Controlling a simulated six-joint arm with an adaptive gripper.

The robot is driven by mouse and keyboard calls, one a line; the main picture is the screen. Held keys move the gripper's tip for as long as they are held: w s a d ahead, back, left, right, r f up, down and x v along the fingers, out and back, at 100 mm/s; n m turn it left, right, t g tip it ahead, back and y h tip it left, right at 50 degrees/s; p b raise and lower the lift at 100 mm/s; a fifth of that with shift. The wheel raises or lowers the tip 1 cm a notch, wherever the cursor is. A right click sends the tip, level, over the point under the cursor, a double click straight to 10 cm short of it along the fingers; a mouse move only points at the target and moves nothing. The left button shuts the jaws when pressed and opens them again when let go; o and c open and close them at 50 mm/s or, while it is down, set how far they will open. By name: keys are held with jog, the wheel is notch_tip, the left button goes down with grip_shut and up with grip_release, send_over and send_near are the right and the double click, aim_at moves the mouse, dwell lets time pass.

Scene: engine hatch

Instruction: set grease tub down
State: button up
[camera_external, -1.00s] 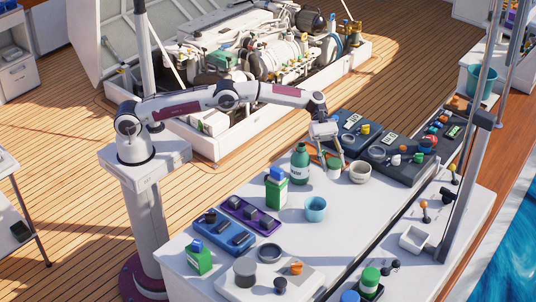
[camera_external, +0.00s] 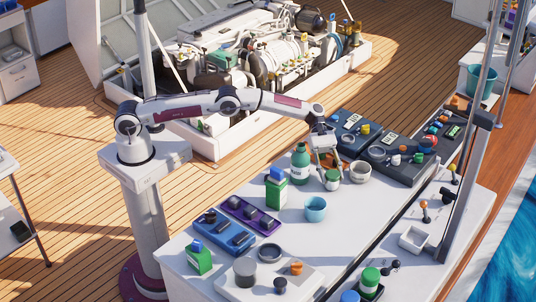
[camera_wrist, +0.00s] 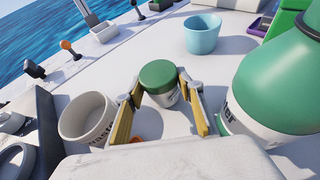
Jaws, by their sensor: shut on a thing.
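The grease tub (camera_external: 332,181) is a small white tub with a green lid. In the wrist view the tub (camera_wrist: 159,82) is upright between my two fingertips. My gripper (camera_external: 329,169) is shut on it, over the white worktop (camera_external: 355,211). The tub's base is at or very near the worktop; I cannot tell whether it touches. My fingers cover part of its sides.
A green bottle (camera_external: 300,164) stands close on the left of the tub, and a whitish cup (camera_external: 360,172) close on the right. A light blue cup (camera_external: 315,209) and a green-white carton (camera_external: 276,190) stand nearer the front. The worktop right of the blue cup is clear.

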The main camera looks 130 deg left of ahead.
jog(key=shift+f, duration=0.3)
jog(key=o, duration=1.2)
jog(key=shift+s, duration=0.1)
jog(key=shift+v, duration=2.55)
jog(key=shift+d+v, duration=0.2)
jog(key=shift+v, duration=1.1)
jog(key=shift+s, duration=0.15)
